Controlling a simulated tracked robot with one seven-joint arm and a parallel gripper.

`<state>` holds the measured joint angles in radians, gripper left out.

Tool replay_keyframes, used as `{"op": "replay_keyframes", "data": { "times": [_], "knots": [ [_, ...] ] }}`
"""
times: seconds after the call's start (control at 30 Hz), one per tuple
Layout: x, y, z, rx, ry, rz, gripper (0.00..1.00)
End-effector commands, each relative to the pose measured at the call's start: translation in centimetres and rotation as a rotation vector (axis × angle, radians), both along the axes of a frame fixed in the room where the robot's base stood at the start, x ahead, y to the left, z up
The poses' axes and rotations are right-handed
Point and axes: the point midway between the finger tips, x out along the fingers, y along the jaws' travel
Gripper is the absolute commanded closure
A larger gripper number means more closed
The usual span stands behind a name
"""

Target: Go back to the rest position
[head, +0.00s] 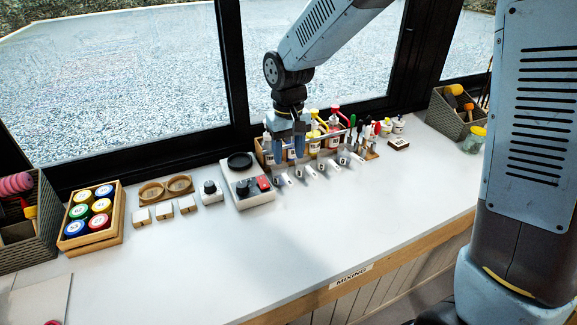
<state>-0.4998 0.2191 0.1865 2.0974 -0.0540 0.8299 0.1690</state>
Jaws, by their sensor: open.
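My gripper (289,148) hangs at the end of my arm over the back of the white worktop, pointing down. Its blue fingers are apart and I see nothing between them. It is in front of the left part of a wooden rack of bottles (333,128), and covers some of the bottles from view. Whether it touches a bottle I cannot tell. A white scale (243,188) with a dark round dish stands just to the left of my gripper.
A wooden box of coloured lidded jars (90,215) and a dark woven basket (30,225) are on the left. Small white blocks (164,211) and a dark-topped pot (211,191) stand left of the scale. Another basket (447,118) is at the right. The worktop's front (330,235) is clear.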

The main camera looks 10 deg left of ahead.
Motion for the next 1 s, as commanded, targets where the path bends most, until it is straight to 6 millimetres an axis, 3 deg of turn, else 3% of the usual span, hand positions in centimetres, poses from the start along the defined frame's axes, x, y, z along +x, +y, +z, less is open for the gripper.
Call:
{"op": "replay_keyframes", "data": {
  "times": [0.23,0.37,0.67,1.0],
  "knots": [
    [0.0,-0.2,2.0,0.002,-0.003,-0.003,0.49],
    [0.1,-1.8,3.4,0.008,-0.023,-0.025,0.49],
    [-0.9,-10.1,9.1,0.039,-0.126,-0.142,0.49],
    [-4.8,-19.2,14.0,0.074,-0.246,-0.284,0.49]
  ]
}}
